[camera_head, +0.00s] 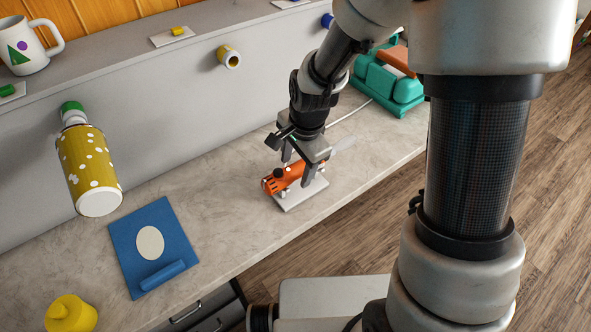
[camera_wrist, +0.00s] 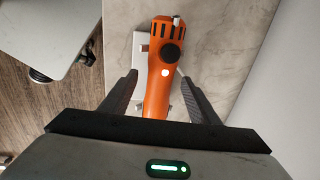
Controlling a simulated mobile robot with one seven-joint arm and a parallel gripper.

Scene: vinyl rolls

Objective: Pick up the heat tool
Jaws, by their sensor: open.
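The orange heat tool (camera_head: 283,178) lies on a small light-grey stand (camera_head: 303,194) on the counter. My gripper (camera_head: 297,170) is over it, pointing down, with its fingers on either side of the tool's body. In the wrist view the heat tool (camera_wrist: 161,72) shows its black vents and round black knob, and it runs between the two open fingers of my gripper (camera_wrist: 160,92). Gaps show between the fingers and the tool there. The tool's rear part is hidden by my gripper's palm.
A blue mat (camera_head: 190,232) with a white oval and a blue bar lies left on the counter (camera_head: 225,200). A teal machine (camera_head: 385,85) stands behind my arm. A cable runs toward it.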

